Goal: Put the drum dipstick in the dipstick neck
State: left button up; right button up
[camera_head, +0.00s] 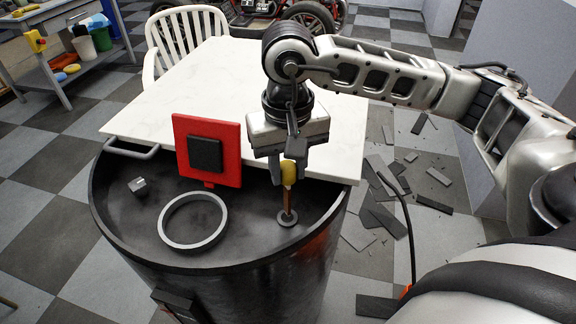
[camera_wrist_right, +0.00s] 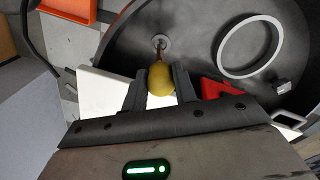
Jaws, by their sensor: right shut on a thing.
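The drum dipstick (camera_head: 289,173) has a yellow knob and a thin brownish rod hanging roughly upright below it. My right gripper (camera_head: 284,174) is shut on the yellow knob, above the right side of the black drum top. The knob also shows between the two fingers in the right wrist view (camera_wrist_right: 160,79). The dipstick neck (camera_head: 287,218) is a small round grey collar on the drum top, also seen in the right wrist view (camera_wrist_right: 160,41). The rod's lower end meets the collar in both views; how deep it sits inside is hidden. My left gripper is not in view.
The black drum (camera_head: 130,208) carries a grey ring (camera_head: 164,232), a small metal block (camera_head: 138,186) and an upright red plate (camera_head: 230,170) with a black square. A white table (camera_head: 195,90) adjoins behind. Dark debris (camera_head: 380,205) lies on the floor at right.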

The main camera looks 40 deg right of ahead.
pick_arm(q)
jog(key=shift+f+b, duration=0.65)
jog(key=shift+b, duration=0.15)
dwell(1.0)
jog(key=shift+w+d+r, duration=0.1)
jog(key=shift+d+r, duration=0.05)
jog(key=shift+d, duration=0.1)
dwell(0.6)
